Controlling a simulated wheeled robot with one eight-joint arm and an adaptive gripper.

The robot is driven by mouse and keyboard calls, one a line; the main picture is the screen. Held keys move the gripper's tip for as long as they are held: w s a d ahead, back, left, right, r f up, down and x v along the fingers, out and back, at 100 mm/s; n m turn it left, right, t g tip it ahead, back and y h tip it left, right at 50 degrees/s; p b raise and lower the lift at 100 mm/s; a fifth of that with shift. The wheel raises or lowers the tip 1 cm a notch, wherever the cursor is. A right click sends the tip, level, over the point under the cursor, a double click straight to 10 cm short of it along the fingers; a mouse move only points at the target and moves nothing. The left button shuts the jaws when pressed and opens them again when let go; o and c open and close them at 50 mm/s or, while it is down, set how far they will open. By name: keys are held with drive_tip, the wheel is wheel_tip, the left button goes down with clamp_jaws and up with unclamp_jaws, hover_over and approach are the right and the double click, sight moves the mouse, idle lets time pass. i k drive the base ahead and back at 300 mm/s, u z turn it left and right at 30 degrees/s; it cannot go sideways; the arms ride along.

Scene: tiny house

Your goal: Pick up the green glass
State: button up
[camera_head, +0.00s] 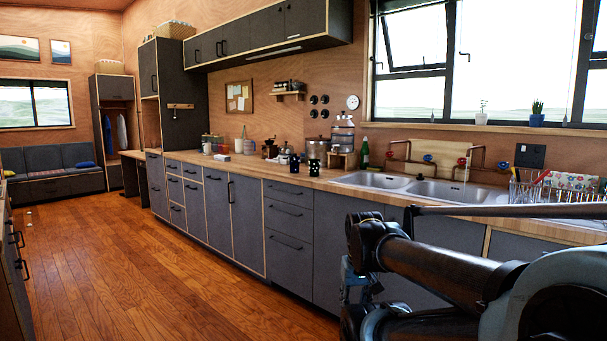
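A small dark green glass (314,168) stands upright near the front edge of the wooden counter (330,184), left of the sink. A similar dark cup (295,164) stands just left of it; its exact colour is hard to tell. My arm reaches in from the lower right. My gripper (352,292) seems to hang at the arm's far end, low in front of the cabinets and well below and right of the glass. Its fingers are not clear, so I cannot tell whether it is open. The glass stands apart from it.
A green bottle (364,153), a wooden stand (342,160) and a glass jar (318,150) are behind and right of the glass. A double sink (440,191) and a dish rack (560,204) are farther right. The wooden floor (150,270) is clear at left.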

sight(314, 164)
drive_tip(key=i, duration=0.55)
drive_tip(key=z, duration=3.4)
drive_tip(key=k, duration=1.45)
drive_tip(key=z, duration=0.05)
